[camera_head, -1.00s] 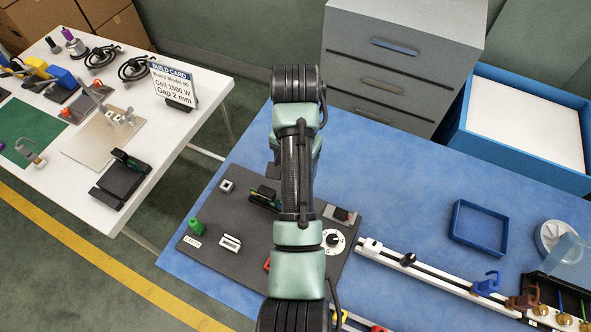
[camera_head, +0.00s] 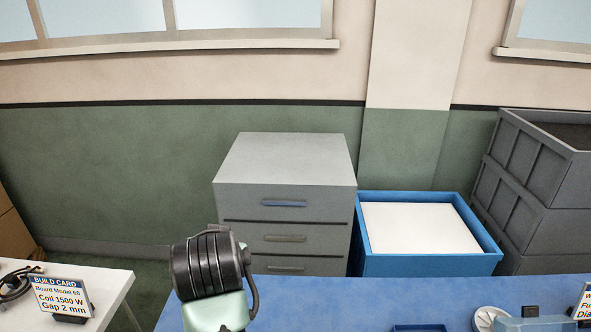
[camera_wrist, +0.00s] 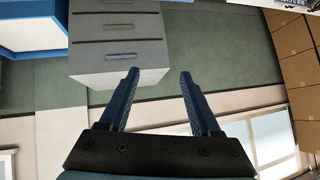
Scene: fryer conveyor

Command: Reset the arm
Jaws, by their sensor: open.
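My gripper (camera_wrist: 156,98) shows in the wrist view with its two dark blue fingers spread apart and nothing between them. It is open. Past the fingers are the grey drawer cabinet (camera_wrist: 122,45), the green lower wall and a window, and the picture is upside down. In the head view my arm stands up at the bottom, left of centre, in front of the cabinet (camera_head: 285,160). My gripper itself is not visible in the head view.
A blue table (camera_head: 340,290) lies along the bottom of the head view. A blue bin (camera_head: 430,265) with a white inside stands right of the cabinet, and grey crates (camera_head: 540,190) are stacked at the far right. A white table (camera_head: 115,285) with a build card (camera_head: 62,297) is at left.

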